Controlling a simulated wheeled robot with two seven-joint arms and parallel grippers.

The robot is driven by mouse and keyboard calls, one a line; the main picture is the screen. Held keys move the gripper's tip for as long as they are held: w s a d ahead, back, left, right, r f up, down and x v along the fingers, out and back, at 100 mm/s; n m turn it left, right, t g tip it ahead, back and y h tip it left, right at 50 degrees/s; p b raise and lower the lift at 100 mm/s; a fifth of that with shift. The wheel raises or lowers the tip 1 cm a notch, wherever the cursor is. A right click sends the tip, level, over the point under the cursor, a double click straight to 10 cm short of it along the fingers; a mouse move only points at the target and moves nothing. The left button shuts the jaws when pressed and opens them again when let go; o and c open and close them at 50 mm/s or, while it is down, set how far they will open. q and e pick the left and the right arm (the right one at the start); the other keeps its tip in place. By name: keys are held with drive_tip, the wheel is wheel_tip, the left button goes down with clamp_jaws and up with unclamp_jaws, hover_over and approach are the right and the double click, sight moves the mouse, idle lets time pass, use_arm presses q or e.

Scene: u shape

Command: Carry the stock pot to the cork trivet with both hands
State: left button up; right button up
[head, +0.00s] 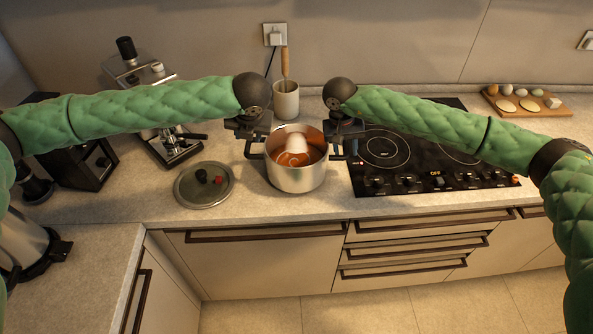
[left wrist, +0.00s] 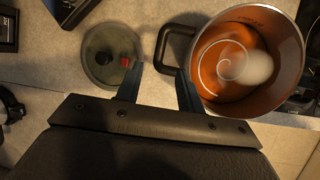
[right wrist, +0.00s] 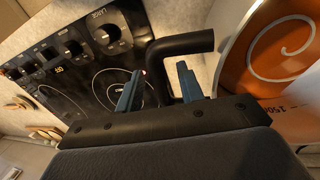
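The stock pot (head: 297,178) is steel with black side handles. It stands upright on the counter, left of the cooktop, holding orange contents with a pale swirl and a pale object. My left gripper (head: 254,143) is at the pot's left handle; in the left wrist view its fingers (left wrist: 161,88) are apart, near the handle (left wrist: 165,50). My right gripper (head: 341,147) is at the right handle; in the right wrist view its open fingers (right wrist: 158,88) stand either side of the handle's bar (right wrist: 183,44). I cannot make out a cork trivet.
A lid (head: 203,186) with a dark knob and a red spot lies left of the pot. A utensil crock (head: 286,101) stands behind it. The black cooktop (head: 430,150) is right. A coffee machine (head: 150,95) stands back left, a wooden board (head: 528,112) with food far right.

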drive_tip(key=shift+r, duration=0.15)
use_arm(q)
drive_tip(key=shift+v, duration=0.95)
use_arm(e)
wheel_tip(320, 180, up, 12)
drive_tip(key=a, duration=0.2)
drive_tip(key=shift+a+f, duration=0.2)
drive_tip(key=shift+f, duration=0.05)
